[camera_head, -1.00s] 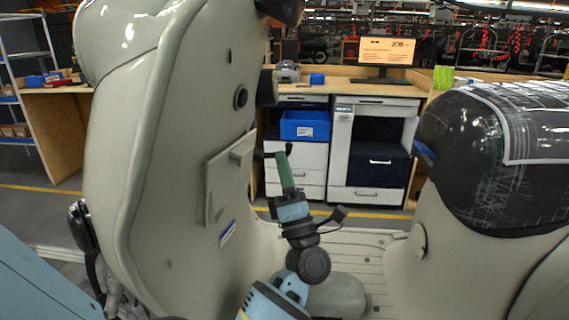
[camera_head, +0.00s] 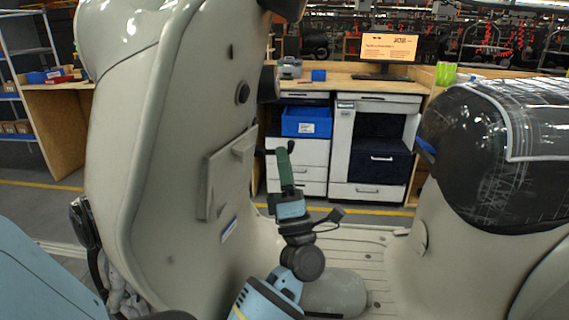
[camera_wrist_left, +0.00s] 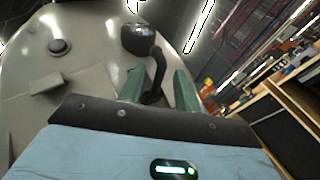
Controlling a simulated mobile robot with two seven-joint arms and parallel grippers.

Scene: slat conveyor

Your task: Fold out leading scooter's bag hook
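The leading scooter's pale front shield (camera_head: 190,150) stands upright at the left in the head view. Its black bag hook (camera_head: 290,146) sticks out from the shield and is partly covered by my left gripper (camera_head: 284,152). In the left wrist view, the dark, curved hook (camera_wrist_left: 155,75) stands between the two green fingers of my left gripper (camera_wrist_left: 159,88). The fingers are apart, with the hook nearer the left finger and a gap on its right. I cannot tell whether a finger touches it. My right gripper is in neither view.
A black-covered scooter seat (camera_head: 490,160) fills the right. The scooter's floorboard (camera_head: 350,245) lies below my left arm. Behind stand a workbench (camera_head: 345,85) with white drawers, a blue bin (camera_head: 306,121) and a monitor (camera_head: 390,47). A round black knob (camera_head: 242,92) sits on the shield.

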